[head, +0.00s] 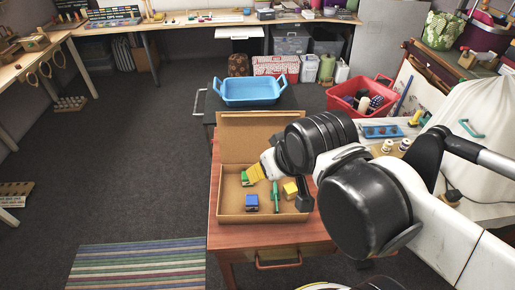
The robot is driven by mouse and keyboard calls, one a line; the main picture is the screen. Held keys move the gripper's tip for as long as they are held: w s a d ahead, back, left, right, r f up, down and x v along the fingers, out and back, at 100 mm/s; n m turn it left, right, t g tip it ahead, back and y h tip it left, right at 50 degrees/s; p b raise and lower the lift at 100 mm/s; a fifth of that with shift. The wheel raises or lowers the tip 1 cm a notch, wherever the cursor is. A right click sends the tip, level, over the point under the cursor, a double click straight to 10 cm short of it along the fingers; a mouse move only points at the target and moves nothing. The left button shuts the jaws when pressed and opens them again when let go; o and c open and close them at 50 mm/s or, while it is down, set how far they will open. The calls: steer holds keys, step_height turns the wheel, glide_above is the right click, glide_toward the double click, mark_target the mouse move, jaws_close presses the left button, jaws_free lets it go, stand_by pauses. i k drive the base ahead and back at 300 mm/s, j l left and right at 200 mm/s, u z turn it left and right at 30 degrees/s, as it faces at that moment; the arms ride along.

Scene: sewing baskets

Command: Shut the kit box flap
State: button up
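The kit box (262,218) is a brown cardboard box on the red-brown wooden table. Its flap (250,138) stands raised at the back edge, so the box is open. Inside lie a blue block (252,202), a yellow block (290,189) and a thin green tool (276,196). My arm hides the box's right rear part.
A blue tray (250,91) stands on a dark stand behind the table. A red crate (345,101) with items is at the back right. A white table (477,212) on the right holds spools and a white cover. A striped rug (137,268) lies on open floor at left.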

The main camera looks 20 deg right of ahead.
mark_target(244, 136)
steer(key=i+j, duration=0.1)
steer(key=j, duration=0.2)
steer(key=i+j+u, duration=0.15)
steer(key=j, duration=0.4)
steer(key=i+j+z, duration=0.35)
steer(key=i+j, duration=0.15)
steer(key=j, duration=0.15)
steer(key=i+j+z, duration=0.2)
steer(key=j, duration=0.2)
steer(key=i+j+z, duration=0.15)
steer(key=j, duration=0.25)
steer(key=i+z, duration=0.25)
steer(key=z, duration=0.2)
steer(key=i+j+z, duration=0.2)
steer(key=z, duration=0.25)
steer(key=i+j+z, duration=0.2)
steer(key=z, duration=0.25)
steer(key=i+j+z, duration=0.15)
steer(key=z, duration=0.25)
steer(key=i+j+z, duration=0.1)
steer(key=j+z, duration=0.6)
steer(key=z, duration=0.2)
steer(key=j+z, duration=0.75)
steer(key=z, duration=0.15)
steer(key=k+j+u, duration=0.2)
steer(key=j+u, duration=0.25)
